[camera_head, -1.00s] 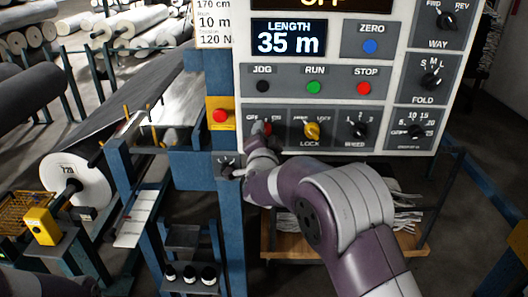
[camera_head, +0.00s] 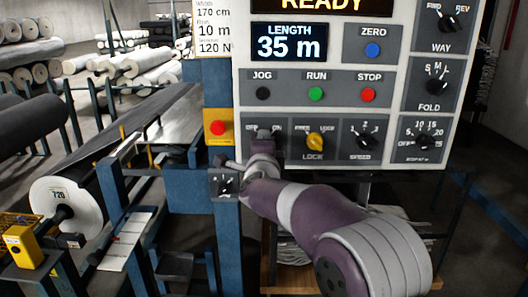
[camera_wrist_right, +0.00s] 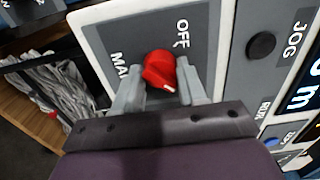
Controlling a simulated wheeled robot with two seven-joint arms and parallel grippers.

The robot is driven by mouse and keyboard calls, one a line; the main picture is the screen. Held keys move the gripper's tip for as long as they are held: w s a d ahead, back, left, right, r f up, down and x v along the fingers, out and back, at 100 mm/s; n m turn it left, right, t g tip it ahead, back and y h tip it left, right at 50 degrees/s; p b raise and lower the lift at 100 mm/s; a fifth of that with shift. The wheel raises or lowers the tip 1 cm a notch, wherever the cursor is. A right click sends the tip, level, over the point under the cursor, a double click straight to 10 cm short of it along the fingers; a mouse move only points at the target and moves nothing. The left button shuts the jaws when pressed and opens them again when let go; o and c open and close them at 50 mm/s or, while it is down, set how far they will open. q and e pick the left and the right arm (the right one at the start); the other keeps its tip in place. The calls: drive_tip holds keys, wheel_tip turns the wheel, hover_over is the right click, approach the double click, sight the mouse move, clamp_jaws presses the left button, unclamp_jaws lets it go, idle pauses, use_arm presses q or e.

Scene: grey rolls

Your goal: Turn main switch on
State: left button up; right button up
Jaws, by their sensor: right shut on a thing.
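The main switch is a red rotary knob (camera_wrist_right: 160,70) on a grey plate with OFF and MAIN lettering, in the right wrist view. Its white pointer mark is turned away from OFF, toward the ON side. My right gripper (camera_wrist_right: 156,88) is shut on this knob, one finger on each side. In the head view the right gripper (camera_head: 265,135) covers the knob below the OFF and ON labels. The display (camera_head: 322,5) at the top of the control panel (camera_head: 390,105) reads READY. My left gripper is not in view.
The yellow LOCK knob (camera_head: 314,141) and the black SPEED knob (camera_head: 363,142) sit right of my gripper. JOG, RUN and STOP buttons are above. A red button on a yellow box (camera_head: 218,128) is close on the left. Grey rolls (camera_head: 130,75) lie behind.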

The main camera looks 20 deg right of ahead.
drive_tip(key=shift+f, duration=0.15)
idle(0.3)
drive_tip(key=o, duration=1.1)
drive_tip(key=shift+c, duration=0.2)
drive_tip(key=shift+s, duration=0.1)
drive_tip(key=b+v, duration=0.1)
drive_tip(key=v, duration=1.1)
drive_tip(key=shift+s, duration=0.25)
drive_tip(key=shift+a, duration=0.1)
